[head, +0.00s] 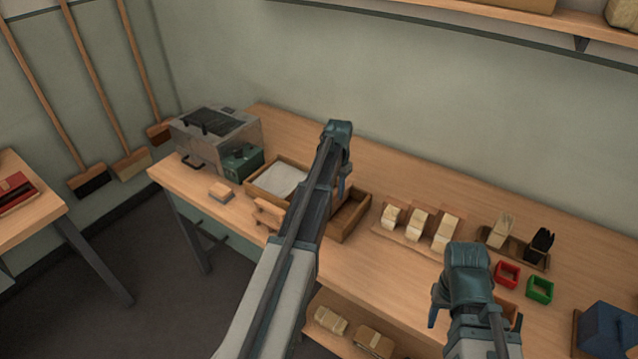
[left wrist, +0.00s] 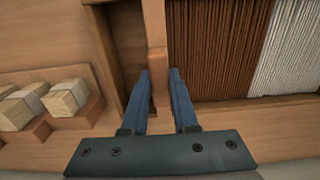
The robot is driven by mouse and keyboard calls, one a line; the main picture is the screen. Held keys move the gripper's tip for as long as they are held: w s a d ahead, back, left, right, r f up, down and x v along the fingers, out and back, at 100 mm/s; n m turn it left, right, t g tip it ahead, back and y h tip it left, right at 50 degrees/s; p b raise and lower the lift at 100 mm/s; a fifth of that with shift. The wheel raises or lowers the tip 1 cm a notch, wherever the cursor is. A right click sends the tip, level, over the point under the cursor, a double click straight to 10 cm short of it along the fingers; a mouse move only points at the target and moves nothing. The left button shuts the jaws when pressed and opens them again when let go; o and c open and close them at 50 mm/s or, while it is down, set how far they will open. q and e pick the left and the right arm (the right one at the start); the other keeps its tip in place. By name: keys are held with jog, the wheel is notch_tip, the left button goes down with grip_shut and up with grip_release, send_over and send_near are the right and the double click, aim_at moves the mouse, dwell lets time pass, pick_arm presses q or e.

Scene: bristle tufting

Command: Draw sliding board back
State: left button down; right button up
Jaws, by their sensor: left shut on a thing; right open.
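The sliding board (left wrist: 155,25) is a plain wooden bar standing between the brown bristles (left wrist: 218,45) and an empty bay (left wrist: 128,45) of a wooden box. My left gripper (left wrist: 160,80) is shut on it, one finger on each side, in the left wrist view. In the head view my left arm hides most of the board and the middle of the box. White bristles (head: 280,179) show in the box's left part, and the empty bay (head: 351,213) shows to the right of my left gripper (head: 342,192). My right gripper (head: 436,306) is open and empty near the bench's front edge.
A wooden holder with several pale bristle blocks (head: 417,224) stands right of the box. Further right are a red tray (head: 507,274) and a green tray (head: 540,289). A grey machine (head: 217,139) stands at the left end of the bench (head: 385,188).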

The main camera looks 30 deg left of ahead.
pick_arm(q)
jog(key=d, duration=0.6)
jog(key=shift+s, duration=0.3)
jog(key=c, duration=0.7)
grip_release()
jog(key=shift+d, duration=0.15)
notch_tip(320, 180, up, 14)
jog(key=p, duration=1.3)
jog(key=shift+f+p, duration=0.1)
jog(key=shift+p, duration=0.3)
